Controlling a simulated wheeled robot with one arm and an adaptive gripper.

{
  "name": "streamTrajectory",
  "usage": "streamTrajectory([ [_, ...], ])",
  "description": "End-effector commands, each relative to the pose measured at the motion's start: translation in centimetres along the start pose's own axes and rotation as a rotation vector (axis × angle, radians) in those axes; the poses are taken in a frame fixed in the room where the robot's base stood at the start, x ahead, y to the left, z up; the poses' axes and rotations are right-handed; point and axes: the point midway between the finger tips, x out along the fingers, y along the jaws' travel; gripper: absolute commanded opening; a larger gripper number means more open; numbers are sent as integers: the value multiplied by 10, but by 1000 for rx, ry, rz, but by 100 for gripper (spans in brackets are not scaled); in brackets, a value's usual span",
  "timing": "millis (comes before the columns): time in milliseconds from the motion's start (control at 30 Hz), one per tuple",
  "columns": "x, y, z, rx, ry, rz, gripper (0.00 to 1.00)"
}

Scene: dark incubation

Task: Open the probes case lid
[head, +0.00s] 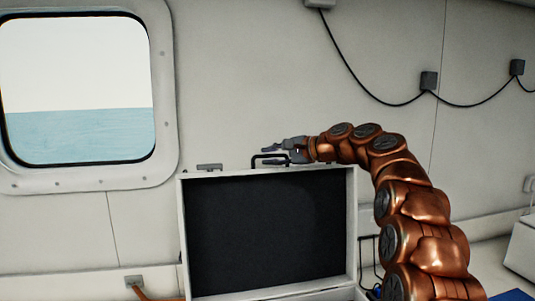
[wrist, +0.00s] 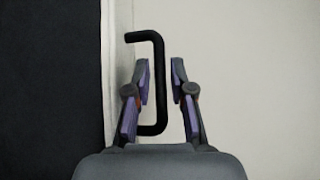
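The probes case lid (head: 230,235) stands upright, with its dark inner lining facing me and a pale frame around it. A black handle (head: 257,158) sticks up from its top edge; it also shows in the wrist view (wrist: 158,55). My gripper (head: 270,148) is at the handle, reaching in from the right. In the wrist view my gripper (wrist: 160,70) has its two fingers apart, one on each side of the handle bar, with gaps visible. The lid's dark lining (wrist: 50,90) and pale edge (wrist: 117,60) lie to the left there. The case base is mostly out of view.
A pale wall (head: 250,80) rises behind the lid, with a window (head: 75,60) at left and a black cable (head: 365,85) at upper right. A white box (head: 522,248) and a blue item (head: 512,295) are at the lower right.

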Motion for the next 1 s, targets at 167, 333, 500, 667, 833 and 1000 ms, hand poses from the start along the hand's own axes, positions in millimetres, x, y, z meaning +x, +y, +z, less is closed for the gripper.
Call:
streamTrajectory([
  [167, 14, 1, 1, 0, -3, 3, 23],
  [333, 15, 1, 1, 0, -2, 2, 23],
  [500, 15, 1, 1, 0, -2, 2, 11],
  [667, 15, 1, 1, 0, -2, 2, 0],
  [833, 14, 1, 0, 0, -2, 2, 0],
  [1000, 14, 1, 0, 0, -1, 2, 0],
])
